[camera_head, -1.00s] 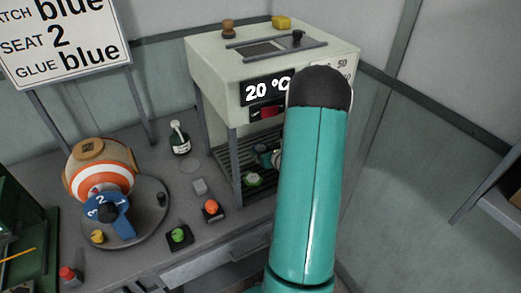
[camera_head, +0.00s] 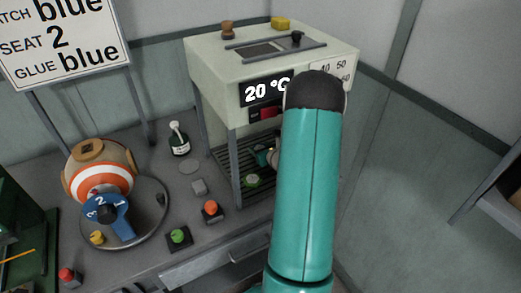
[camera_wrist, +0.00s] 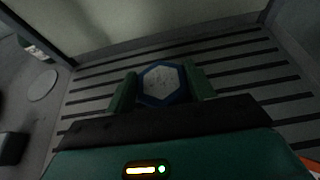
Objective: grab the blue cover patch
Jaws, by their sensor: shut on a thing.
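The blue cover patch (camera_wrist: 162,84) is a hexagon with a blue rim and a pale, marked face. In the wrist view it sits between the two green fingers of my gripper (camera_wrist: 161,86), which is shut on it. The patch is over the slatted rack (camera_wrist: 238,52); I cannot tell whether it touches the slats. In the head view my own teal arm hides most of my gripper, and only a small part (camera_head: 264,157) shows inside the press (camera_head: 215,62). I cannot make out the patch there.
The press posts (camera_head: 234,165) stand close around the gripper.

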